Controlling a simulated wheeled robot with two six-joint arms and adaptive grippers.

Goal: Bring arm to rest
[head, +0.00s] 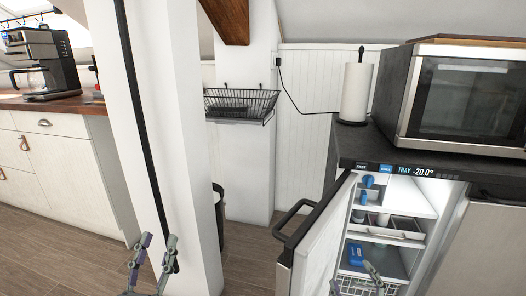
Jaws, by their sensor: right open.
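My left gripper (158,240) is at the bottom of the head view, left of centre, in front of the white post. Its two fingers stand apart with nothing between them. My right gripper (354,276) shows only partly at the bottom edge, in front of the open freezer (412,190). Its fingers are apart, and I see nothing held in it. The rest of both arms is out of view.
The freezer door (318,238) stands open, its dark handle (290,222) sticking out left. A microwave (465,95) and a paper towel roll (355,92) stand on the dark top. A white post (165,120) rises left of centre. Wooden floor (245,250) shows between.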

